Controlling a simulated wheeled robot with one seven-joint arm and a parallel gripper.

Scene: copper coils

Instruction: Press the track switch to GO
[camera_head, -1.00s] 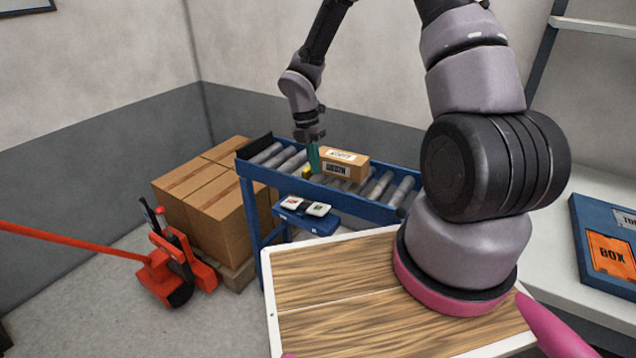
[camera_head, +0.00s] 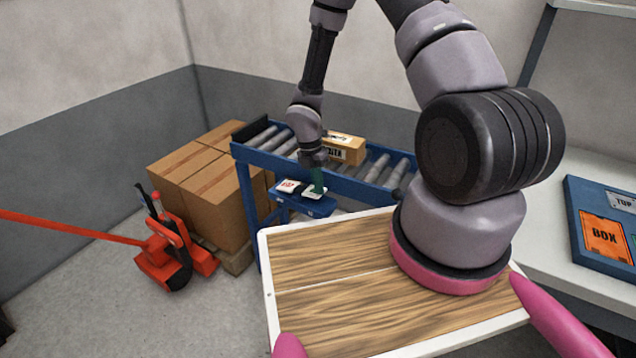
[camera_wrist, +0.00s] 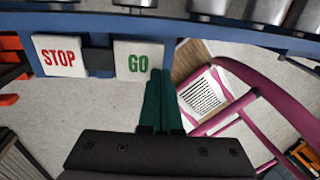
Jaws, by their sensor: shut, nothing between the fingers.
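The track switch is a blue box (camera_head: 306,207) on the front of the roller conveyor (camera_head: 350,187). It carries a white STOP pad (camera_wrist: 59,55) with red letters on the left and a white GO pad (camera_wrist: 137,60) with green letters on the right. In the head view the STOP pad (camera_head: 287,186) is clear and my gripper partly covers the GO pad (camera_head: 311,195). My gripper (camera_wrist: 158,76) has its green fingers shut and empty, with the tips at the GO pad's lower right corner. I cannot tell whether they touch it or whether either pad is pressed in.
A labelled carton (camera_head: 344,149) sits on the rollers behind my gripper. Stacked cartons (camera_head: 215,187) stand left of the conveyor, with a red pallet jack (camera_head: 165,258) before them. A blue board with an orange BOX panel (camera_head: 603,240) lies on the white counter at right.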

